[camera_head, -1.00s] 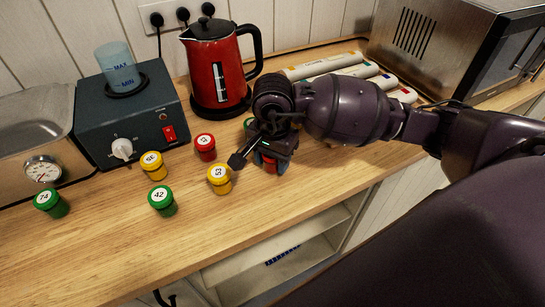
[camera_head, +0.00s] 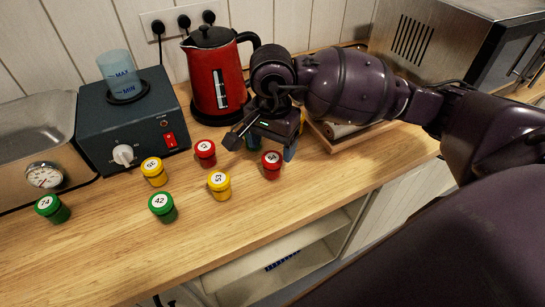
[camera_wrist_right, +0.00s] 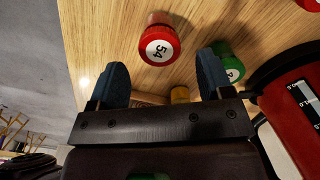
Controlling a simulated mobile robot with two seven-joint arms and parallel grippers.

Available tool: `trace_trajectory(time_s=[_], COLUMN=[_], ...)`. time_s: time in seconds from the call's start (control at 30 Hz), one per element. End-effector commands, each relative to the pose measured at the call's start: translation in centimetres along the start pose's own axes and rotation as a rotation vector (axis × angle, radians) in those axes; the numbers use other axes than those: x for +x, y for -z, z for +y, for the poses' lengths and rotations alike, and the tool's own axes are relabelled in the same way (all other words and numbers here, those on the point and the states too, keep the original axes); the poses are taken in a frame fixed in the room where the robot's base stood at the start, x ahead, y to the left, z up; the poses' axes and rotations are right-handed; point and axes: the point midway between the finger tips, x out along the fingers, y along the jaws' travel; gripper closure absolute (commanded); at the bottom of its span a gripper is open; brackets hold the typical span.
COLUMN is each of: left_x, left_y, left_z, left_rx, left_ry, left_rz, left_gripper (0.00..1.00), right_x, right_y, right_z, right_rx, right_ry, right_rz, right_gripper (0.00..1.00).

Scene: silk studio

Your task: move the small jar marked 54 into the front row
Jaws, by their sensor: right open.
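The red-lidded jar marked 54 (camera_head: 272,165) stands upright on the wooden counter, right of the yellow jar 53 (camera_head: 219,185) and roughly in line with it and the green jar 42 (camera_head: 162,207). In the right wrist view jar 54 (camera_wrist_right: 158,45) lies beyond the fingertips, apart from both. My right gripper (camera_head: 262,146) is open and empty, just behind and above jar 54; its two blue fingers (camera_wrist_right: 162,80) are spread in the wrist view. My left gripper is not in view.
Behind stand a yellow jar (camera_head: 153,171), a red jar (camera_head: 205,153) and a partly hidden green jar (camera_wrist_right: 230,66). Green jar 74 (camera_head: 52,208) stands far left. The red kettle (camera_head: 215,85) is close behind my gripper. The front counter is clear.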

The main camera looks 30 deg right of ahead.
Motion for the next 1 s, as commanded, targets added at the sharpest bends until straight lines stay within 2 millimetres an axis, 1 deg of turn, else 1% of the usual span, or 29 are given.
trace_trajectory(time_s=[0.03, 0.1, 0.2, 0.33, 0.5, 0.77, 1.0], left_x=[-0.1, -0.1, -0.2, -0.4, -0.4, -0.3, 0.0], left_y=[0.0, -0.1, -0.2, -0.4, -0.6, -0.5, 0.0], left_z=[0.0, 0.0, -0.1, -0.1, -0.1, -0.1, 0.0], left_rx=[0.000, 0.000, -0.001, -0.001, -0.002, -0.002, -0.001], left_ry=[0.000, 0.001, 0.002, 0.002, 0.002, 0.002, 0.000], left_rz=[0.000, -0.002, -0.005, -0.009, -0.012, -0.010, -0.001], left_gripper=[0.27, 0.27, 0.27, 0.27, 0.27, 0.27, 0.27], right_x=[-1.1, -2.3, -3.7, -4.9, -5.5, -5.5, -5.4], right_y=[0.1, 0.1, 0.0, 0.0, 0.0, 0.0, 0.0], right_z=[0.0, -0.1, 0.0, 0.0, 0.0, 0.0, 0.0], right_rx=[0.000, 0.000, 0.000, 0.001, 0.000, 0.001, 0.001], right_ry=[0.003, 0.002, 0.002, 0.000, -0.001, -0.001, -0.001], right_rz=[0.004, 0.004, 0.002, 0.002, 0.001, 0.001, 0.000], right_gripper=[0.27, 0.27, 0.27, 0.27, 0.27, 0.27, 0.27])
